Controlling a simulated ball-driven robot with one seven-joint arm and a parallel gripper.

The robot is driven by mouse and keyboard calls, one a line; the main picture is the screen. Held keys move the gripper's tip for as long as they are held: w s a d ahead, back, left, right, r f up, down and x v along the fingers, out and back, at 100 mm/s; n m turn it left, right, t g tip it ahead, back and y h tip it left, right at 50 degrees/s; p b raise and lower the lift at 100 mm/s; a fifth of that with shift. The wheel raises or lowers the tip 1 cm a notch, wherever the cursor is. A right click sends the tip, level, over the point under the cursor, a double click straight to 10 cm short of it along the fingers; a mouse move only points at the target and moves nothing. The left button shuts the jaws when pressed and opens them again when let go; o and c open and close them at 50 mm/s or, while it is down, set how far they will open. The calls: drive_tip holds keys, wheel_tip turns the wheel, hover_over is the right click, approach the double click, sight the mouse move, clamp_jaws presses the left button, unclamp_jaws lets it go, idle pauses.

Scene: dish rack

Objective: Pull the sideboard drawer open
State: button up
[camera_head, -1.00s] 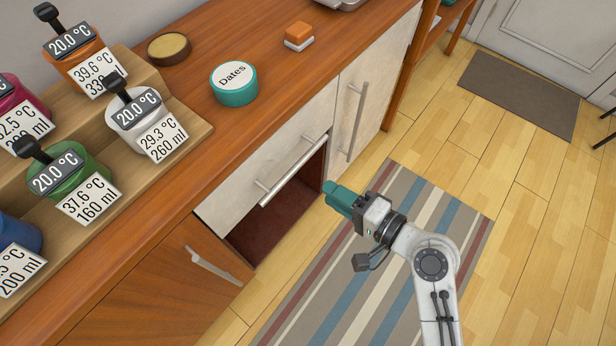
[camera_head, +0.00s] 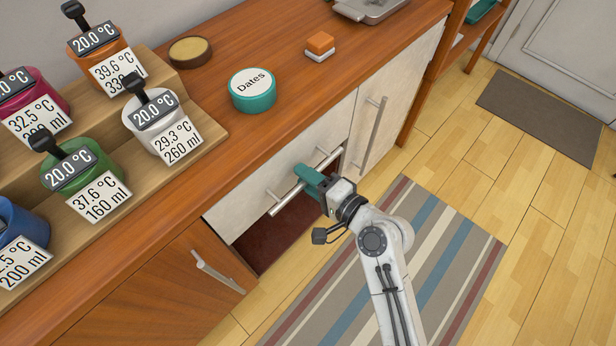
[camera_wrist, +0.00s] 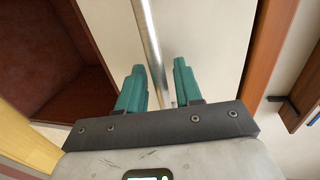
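The sideboard drawer (camera_head: 262,178) has a pale front with a metal bar handle (camera_head: 329,158), and looks shut, flush with the sideboard. My gripper (camera_head: 303,176) has teal fingers and is at the middle of the handle. In the wrist view, the handle bar (camera_wrist: 151,45) runs between the two spread fingers of my gripper (camera_wrist: 157,85). There is room beside the bar, and the fingers are not closed on it. The fingers hide part of the handle in the head view.
An open dark red compartment (camera_head: 270,245) lies below the drawer. A pale door with a bar handle (camera_head: 374,135) is to the right, a wooden door (camera_head: 170,295) to the left. A teal Dates tin (camera_head: 253,92) stands on top. A striped rug (camera_head: 400,270) covers the floor in front.

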drive_tip(key=shift+c, duration=0.3)
clamp_jaws()
idle(0.3)
